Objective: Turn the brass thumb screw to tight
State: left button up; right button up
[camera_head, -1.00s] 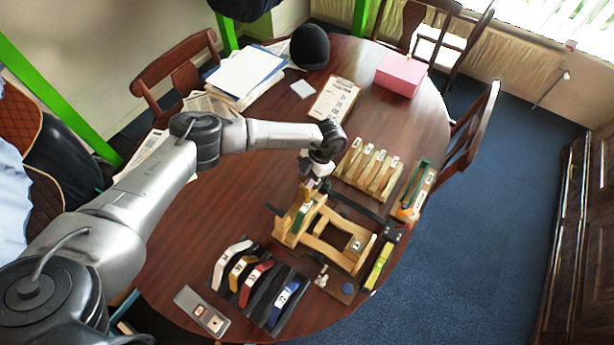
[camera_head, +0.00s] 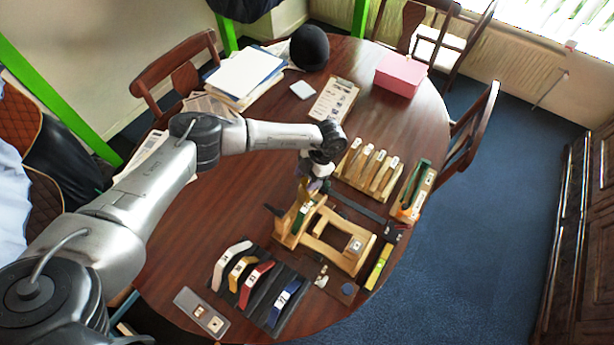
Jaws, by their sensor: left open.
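A wooden frame fixture (camera_head: 335,240) stands on the right part of the round table, with a green-edged upright piece (camera_head: 302,216) at its left end. My left gripper (camera_head: 308,190) points down at this end, just above or behind the upright; it is open, and its fingertips are small and hard to make out. I cannot pick out the brass thumb screw for certain; the gripper and wrist cover part of the frame's left end. A small metallic piece (camera_head: 322,276) lies by the near side of the frame. My right gripper is not in view.
A dark rack of coloured curved pieces (camera_head: 257,285) and a grey tray (camera_head: 201,313) lie in front. A slotted wooden rack (camera_head: 368,170) and a green-topped wooden block (camera_head: 412,192) stand behind right. A yellow level (camera_head: 379,267) lies near the right edge. The table's middle left is clear.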

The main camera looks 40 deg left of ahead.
pick_arm(q)
jog(key=b+v, duration=0.2)
jog(key=v, duration=1.1)
jog(key=shift+w+r, duration=0.2)
jog(key=shift+r, duration=0.15)
